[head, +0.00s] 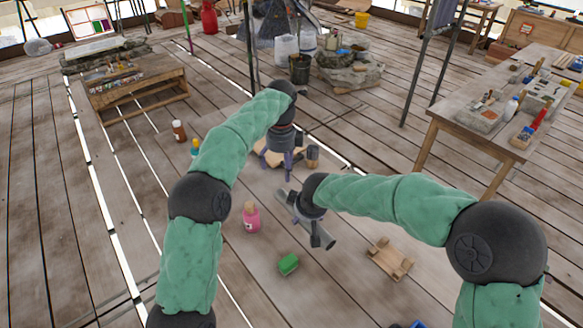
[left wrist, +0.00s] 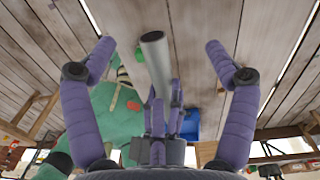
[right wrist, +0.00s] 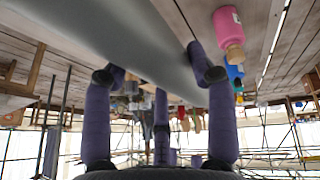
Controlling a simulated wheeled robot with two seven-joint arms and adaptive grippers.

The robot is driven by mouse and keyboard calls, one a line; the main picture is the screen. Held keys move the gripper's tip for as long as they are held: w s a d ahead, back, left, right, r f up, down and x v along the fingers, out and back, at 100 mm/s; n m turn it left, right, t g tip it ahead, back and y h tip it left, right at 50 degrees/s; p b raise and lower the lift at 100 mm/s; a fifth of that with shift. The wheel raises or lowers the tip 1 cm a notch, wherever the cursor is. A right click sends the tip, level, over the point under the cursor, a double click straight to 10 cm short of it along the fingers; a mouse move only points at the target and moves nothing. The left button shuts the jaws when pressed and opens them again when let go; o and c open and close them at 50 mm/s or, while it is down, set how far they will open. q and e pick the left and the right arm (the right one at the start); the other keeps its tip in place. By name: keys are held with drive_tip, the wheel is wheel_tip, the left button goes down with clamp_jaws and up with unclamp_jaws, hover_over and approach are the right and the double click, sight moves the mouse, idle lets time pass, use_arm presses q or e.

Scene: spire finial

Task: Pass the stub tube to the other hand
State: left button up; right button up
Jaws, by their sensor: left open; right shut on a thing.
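The stub tube (head: 326,239) is a grey cylinder. My right gripper (head: 307,212) is shut on it and holds it slantwise over the wooden surface. In the right wrist view the tube (right wrist: 130,40) crosses large between the fingers. My left gripper (head: 277,161) is open and empty, up and left of the tube in the head view. In the left wrist view one tube end (left wrist: 153,38) shows between the spread fingertips (left wrist: 158,47), with the right gripper's purple fingers behind; I cannot tell the depth gap.
A wooden rack (head: 390,259) lies to the right. A brown bottle (head: 179,131) and a dark cup (head: 312,156) are farther back. A cluttered table (head: 451,125) stands at right.

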sight(286, 197)
use_arm(q)
drive_tip(key=s+d+r+m+g+y, duration=0.1)
drive_tip(key=s+d+r+m+y, duration=0.1)
drive_tip(key=s+d+m, duration=0.15)
drive_tip(key=x, duration=1.1)
drive_tip(key=shift+f, duration=0.4)
drive_tip(key=shift+d, duration=0.1)
drive_tip(key=c, duration=1.5)
use_arm(e)
drive_tip(key=shift+a+r, duration=0.1)
use_arm(q)
drive_tip(key=shift+s, duration=0.1)
drive_tip(key=shift+c, duration=0.2)
use_arm(e)
drive_tip(key=o, duration=1.1)
drive_tip(key=shift+w, duration=0.1)
use_arm(q)
drive_tip(key=shift+d, duration=0.1)
drive_tip(key=shift+c, duration=0.7)
use_arm(e)
drive_tip(key=o, duration=0.4)
use_arm(q)
clamp_jaws()
